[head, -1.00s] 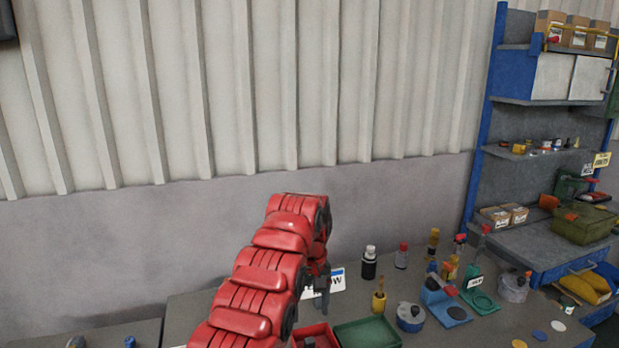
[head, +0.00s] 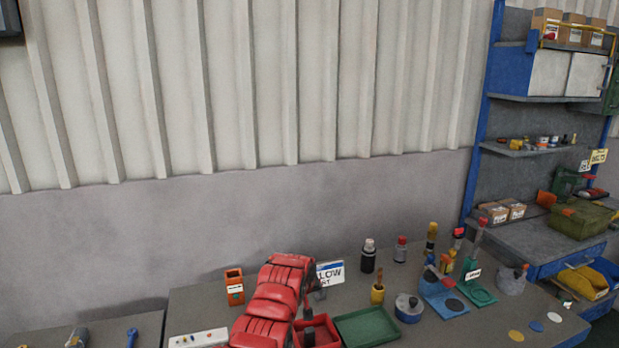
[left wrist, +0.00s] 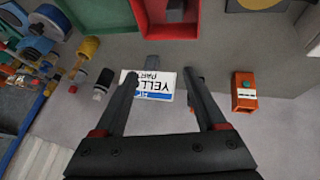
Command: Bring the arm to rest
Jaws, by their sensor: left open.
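My left arm, red and segmented, reaches over the workbench in the head view. My left gripper (head: 312,290) is partly hidden behind the arm, close to the white and blue sign (head: 330,273). In the left wrist view, the two dark fingers of the left gripper (left wrist: 165,82) stand wide apart with nothing between them. The sign (left wrist: 150,86), with "YELLOW PART" lettering, shows upside down beyond the fingers. My right gripper is in neither view.
A red tray (head: 330,328) and a green tray (head: 368,326) lie by the arm. An orange holder (head: 234,287) stands left of it. Bottles (head: 368,256), a lidded grey pot (head: 408,308) and a blue stand (head: 446,307) are to the right. A corrugated wall rises behind.

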